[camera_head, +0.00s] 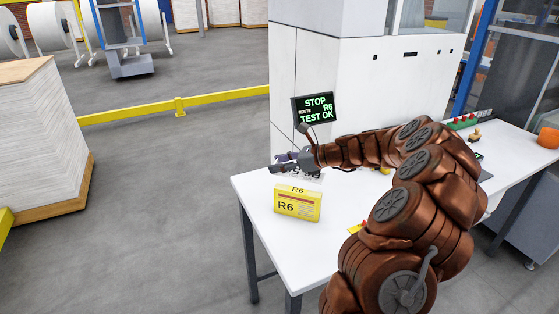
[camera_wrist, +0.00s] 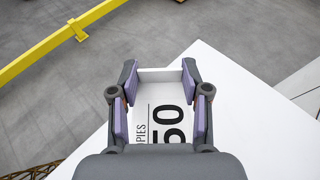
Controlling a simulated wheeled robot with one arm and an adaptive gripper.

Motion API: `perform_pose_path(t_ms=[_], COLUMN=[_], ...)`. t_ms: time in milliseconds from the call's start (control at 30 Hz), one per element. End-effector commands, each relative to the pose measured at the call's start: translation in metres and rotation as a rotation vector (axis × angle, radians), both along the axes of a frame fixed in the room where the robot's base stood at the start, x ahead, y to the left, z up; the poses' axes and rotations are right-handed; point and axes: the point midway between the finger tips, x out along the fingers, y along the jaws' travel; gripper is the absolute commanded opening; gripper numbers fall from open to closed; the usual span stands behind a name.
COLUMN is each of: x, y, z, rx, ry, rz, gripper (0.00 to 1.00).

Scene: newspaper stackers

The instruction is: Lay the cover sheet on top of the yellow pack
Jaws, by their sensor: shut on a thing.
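The yellow pack (camera_head: 297,204) stands near the front left corner of the white table, with "R6" on its front and top. My gripper (camera_head: 287,163) is behind the pack and a little above it in the head view. In the wrist view my gripper (camera_wrist: 158,92) has its purple-padded fingers on both sides of a white sheet-like piece (camera_wrist: 148,98) printed "50" and "COPIES", which I take as the cover sheet. Part of its print also shows below the gripper in the head view. I cannot tell whether it touches the table. The yellow pack is not visible in the wrist view.
The white table (camera_head: 258,195) has free room left of the pack. A small screen (camera_head: 315,109) reading "STOP R6 TEST OK" stands behind my gripper, before a white cabinet (camera_head: 350,75). A yellow floor rail (camera_head: 225,96) and a paper stack (camera_head: 40,135) are at the left.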

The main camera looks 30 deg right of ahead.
Motion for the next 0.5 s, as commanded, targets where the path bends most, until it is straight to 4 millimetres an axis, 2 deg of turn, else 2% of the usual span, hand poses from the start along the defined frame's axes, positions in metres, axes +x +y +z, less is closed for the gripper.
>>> perform_pose_path(t_ms=[500], x=[0.000], y=[0.000], z=[-0.042], rx=[0.000], ry=[0.000], rz=[-0.001], gripper=[0.26])
